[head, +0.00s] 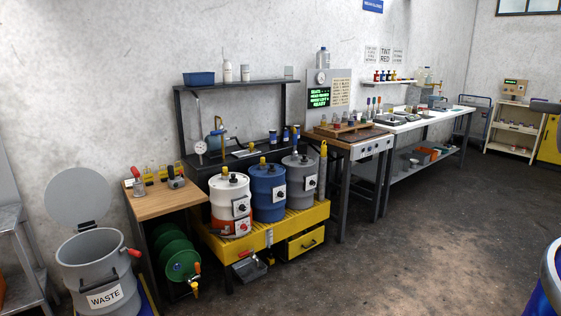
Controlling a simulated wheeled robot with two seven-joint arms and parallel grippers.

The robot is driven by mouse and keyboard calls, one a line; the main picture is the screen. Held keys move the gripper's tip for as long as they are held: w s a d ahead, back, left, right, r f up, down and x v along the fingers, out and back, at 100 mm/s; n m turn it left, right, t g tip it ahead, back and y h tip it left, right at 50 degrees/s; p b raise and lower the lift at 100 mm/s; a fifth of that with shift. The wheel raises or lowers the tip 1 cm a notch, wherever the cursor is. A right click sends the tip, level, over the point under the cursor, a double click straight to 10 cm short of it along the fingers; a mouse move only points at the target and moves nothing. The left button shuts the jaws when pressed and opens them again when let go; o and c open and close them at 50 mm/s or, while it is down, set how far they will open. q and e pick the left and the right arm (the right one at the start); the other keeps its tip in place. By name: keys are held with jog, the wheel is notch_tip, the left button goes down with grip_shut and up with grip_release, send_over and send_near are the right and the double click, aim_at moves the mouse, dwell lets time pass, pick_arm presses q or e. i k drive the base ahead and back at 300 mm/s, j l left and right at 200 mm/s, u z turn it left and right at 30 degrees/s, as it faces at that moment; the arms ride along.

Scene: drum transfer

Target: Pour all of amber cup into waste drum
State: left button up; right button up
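The waste drum (97,268) is a grey drum marked WASTE at the bottom left, standing upright. Its round grey lid (77,198) is tilted up behind it, so the top looks open; its inside bottom is hidden. A red-ended handle (133,252) sticks out at its right side. I cannot make out an amber cup for sure; small vessels stand in a wooden tray (343,131) on the bench in the middle, too small to tell apart. Neither gripper is in view.
A wooden side table (160,203) stands right of the drum, above green reels (183,264). White, blue and grey drums stand on a yellow base (265,241). A long white bench (430,117) runs along the wall.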

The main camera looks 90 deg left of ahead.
aim_at(106, 290)
jog(key=u, duration=1.25)
jog(key=j+u, duration=0.1)
jog(key=u, duration=0.35)
jog(key=j+u, duration=0.15)
jog(key=u, duration=0.25)
jog(key=i+j+u, duration=0.1)
jog(key=u, duration=0.35)
jog(key=i+j+u, duration=0.15)
jog(key=u, duration=0.3)
jog(key=i+j+u, duration=0.15)
jog(key=u, duration=0.25)
jog(key=i+j+u, duration=0.15)
jog(key=u, duration=0.3)
jog(key=i+u, duration=0.4)
jog(key=i, duration=0.2)
jog(key=i+l+u, duration=0.2)
jog(key=i+u, duration=0.2)
jog(key=i, duration=0.2)
jog(key=i+l, duration=0.15)
jog(key=i, duration=0.25)
jog(key=i+l, duration=0.2)
jog(key=i, duration=0.25)
